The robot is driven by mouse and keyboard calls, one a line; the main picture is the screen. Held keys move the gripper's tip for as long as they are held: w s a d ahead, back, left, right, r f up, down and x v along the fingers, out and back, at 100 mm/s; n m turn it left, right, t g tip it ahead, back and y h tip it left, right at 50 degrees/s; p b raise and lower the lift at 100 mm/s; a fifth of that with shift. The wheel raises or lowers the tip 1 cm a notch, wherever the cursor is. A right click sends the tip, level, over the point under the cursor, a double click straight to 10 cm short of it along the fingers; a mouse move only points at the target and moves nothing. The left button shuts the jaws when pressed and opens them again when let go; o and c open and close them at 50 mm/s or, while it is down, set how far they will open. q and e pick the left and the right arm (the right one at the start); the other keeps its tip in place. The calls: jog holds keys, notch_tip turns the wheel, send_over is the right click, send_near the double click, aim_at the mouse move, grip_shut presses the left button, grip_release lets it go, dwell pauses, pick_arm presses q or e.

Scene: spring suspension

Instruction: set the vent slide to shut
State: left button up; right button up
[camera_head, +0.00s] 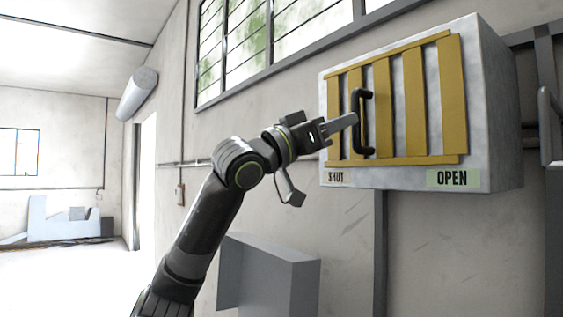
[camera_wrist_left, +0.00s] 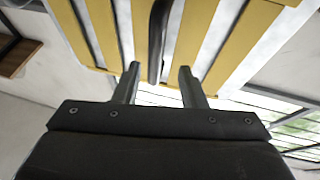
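The vent slide (camera_head: 414,90) is a yellow slatted panel on the front of a grey wall box, with pale strips showing between its slats. It also fills the top of the left wrist view (camera_wrist_left: 189,38). Its upright black handle (camera_head: 368,125) is on the left part of the slide and shows in the left wrist view (camera_wrist_left: 157,40). My left gripper (camera_head: 351,119) is at the handle, fingers apart, with the handle's end between or just beyond the fingertips; I cannot tell contact. My right gripper is not in view.
The box (camera_head: 497,110) carries a SHUT label (camera_head: 336,177) at lower left and a green OPEN label (camera_head: 452,178) at lower right. A barred window (camera_head: 250,40) is above left. A grey cabinet (camera_head: 290,285) stands below the box.

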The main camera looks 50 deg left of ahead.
pick_arm(q)
jog(key=b+v, duration=0.9)
jog(key=v, duration=0.3)
jog(key=shift+s+b, duration=0.4)
jog(key=shift+a, duration=0.15)
